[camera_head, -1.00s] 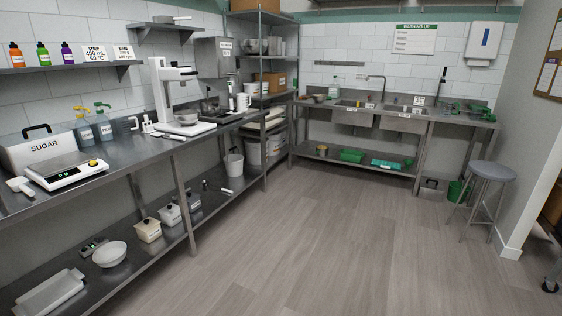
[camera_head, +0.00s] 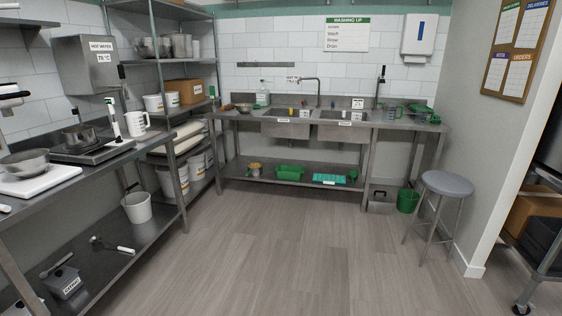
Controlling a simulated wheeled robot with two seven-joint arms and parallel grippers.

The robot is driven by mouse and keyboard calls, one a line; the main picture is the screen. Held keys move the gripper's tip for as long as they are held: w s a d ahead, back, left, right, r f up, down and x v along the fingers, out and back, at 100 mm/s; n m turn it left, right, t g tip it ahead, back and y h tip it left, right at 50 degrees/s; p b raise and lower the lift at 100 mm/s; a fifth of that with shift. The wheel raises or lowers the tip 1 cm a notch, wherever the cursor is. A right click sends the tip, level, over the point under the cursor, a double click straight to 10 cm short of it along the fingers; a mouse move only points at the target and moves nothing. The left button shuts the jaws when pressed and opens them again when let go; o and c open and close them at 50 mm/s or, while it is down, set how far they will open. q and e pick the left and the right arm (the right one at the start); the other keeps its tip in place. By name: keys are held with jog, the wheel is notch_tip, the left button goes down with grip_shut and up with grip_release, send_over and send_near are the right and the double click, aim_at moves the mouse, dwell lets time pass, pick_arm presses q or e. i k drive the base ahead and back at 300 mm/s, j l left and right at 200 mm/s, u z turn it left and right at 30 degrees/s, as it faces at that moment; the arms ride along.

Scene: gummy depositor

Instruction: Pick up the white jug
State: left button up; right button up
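A white jug (camera_head: 136,123) with dark markings on its side stands upright near the far end of the steel counter (camera_head: 60,180) on the left. It is beside a dark hob (camera_head: 92,150) and a white and black upright tool (camera_head: 113,124).
The counter has a lower shelf (camera_head: 118,240) with a white bucket (camera_head: 137,207) on it. A shelving rack (camera_head: 160,60) stands just past the counter. A sink unit (camera_head: 318,125) runs along the back wall. A grey stool (camera_head: 447,184) stands at the right. The middle floor is clear.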

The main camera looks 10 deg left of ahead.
aim_at(135, 121)
jog(key=i+j+u, duration=0.2)
jog(key=i+u, duration=0.2)
jog(key=i, duration=0.35)
jog(key=i+u, duration=0.45)
jog(key=i, duration=0.3)
jog(key=i+l+u, duration=0.25)
jog(key=i+u, duration=0.15)
jog(key=i, duration=0.3)
